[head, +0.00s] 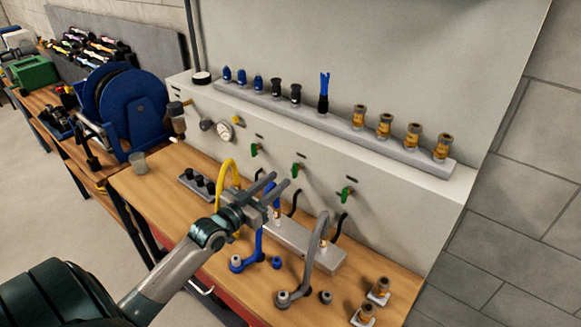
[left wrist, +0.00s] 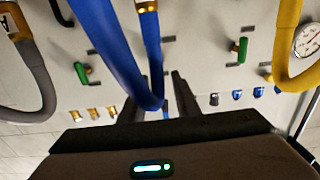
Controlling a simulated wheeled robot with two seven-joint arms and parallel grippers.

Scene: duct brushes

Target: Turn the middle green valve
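The middle green valve (head: 297,168) is on the grey panel between the left green valve (head: 254,149) and the right green valve (head: 346,195). My left gripper (head: 281,179) is open and empty, in front of the panel and just below the middle valve in the head view. A gap shows between its fingers. The left wrist view looks upside down at the panel, with the open fingers (left wrist: 155,92) pointing at it. There, one green valve (left wrist: 82,72) is at left and another (left wrist: 240,50) at right. The blue hose (left wrist: 118,55) covers the panel between them. My right gripper is not in view.
A yellow hose (head: 224,172) and a grey hose (head: 316,250) stand near my left gripper. Below it is a grey block (head: 310,245) on the wooden bench (head: 150,190). A shelf (head: 340,120) of fittings runs above the valves. A blue reel (head: 130,110) stands left.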

